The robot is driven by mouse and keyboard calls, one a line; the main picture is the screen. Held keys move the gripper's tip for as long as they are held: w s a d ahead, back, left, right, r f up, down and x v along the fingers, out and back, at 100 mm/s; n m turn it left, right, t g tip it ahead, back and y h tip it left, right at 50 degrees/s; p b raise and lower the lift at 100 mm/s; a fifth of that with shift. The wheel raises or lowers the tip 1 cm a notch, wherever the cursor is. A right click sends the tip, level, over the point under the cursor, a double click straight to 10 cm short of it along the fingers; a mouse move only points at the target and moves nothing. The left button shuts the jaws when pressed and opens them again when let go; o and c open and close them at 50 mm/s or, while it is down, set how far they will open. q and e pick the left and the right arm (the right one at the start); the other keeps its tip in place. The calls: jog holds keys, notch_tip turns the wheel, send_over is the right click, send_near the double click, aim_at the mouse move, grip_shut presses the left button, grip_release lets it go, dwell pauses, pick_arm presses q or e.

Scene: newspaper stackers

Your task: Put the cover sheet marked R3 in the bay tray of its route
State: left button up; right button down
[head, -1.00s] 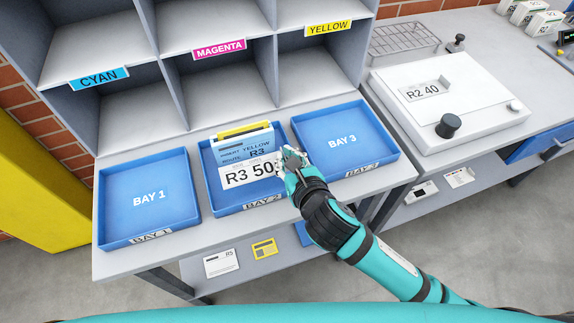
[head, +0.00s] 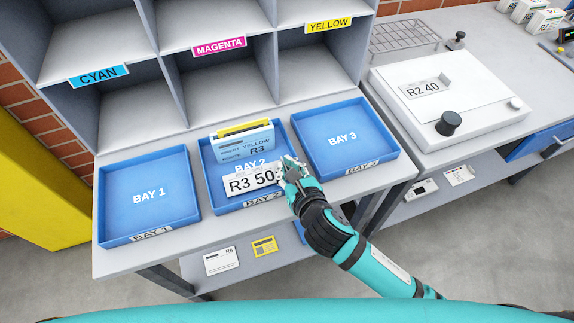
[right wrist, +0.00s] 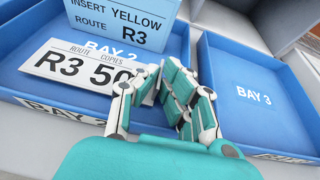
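The white cover sheet (head: 249,181), printed "R3 50" with the last characters partly hidden, is over the front part of the blue BAY 2 tray (head: 205,165). It also shows in the right wrist view (right wrist: 75,68). My right gripper (head: 287,168) is at its right end, with the fingers (right wrist: 160,80) closed around that edge. Whether the sheet touches the tray floor I cannot tell. Behind it in the tray stands a light blue insert card (head: 245,147) reading "INSERT YELLOW ROUTE R3", with a yellow piece behind it. My left gripper is not in view.
The BAY 1 tray (head: 148,196) and BAY 3 tray (head: 343,139) are empty on either side. Pigeonholes labelled cyan, magenta and yellow (head: 328,26) rise behind. A white machine (head: 445,98) marked "R2 40" stands on the right. Cards lie on the lower shelf (head: 190,270).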

jog(key=c, duration=1.5)
grip_release()
jog(key=shift+r, duration=0.3)
jog(key=v, duration=1.2)
jog(key=shift+s+r+b, duration=0.1)
jog(key=shift+r+b, duration=0.15)
jog(key=shift+b, duration=0.05)
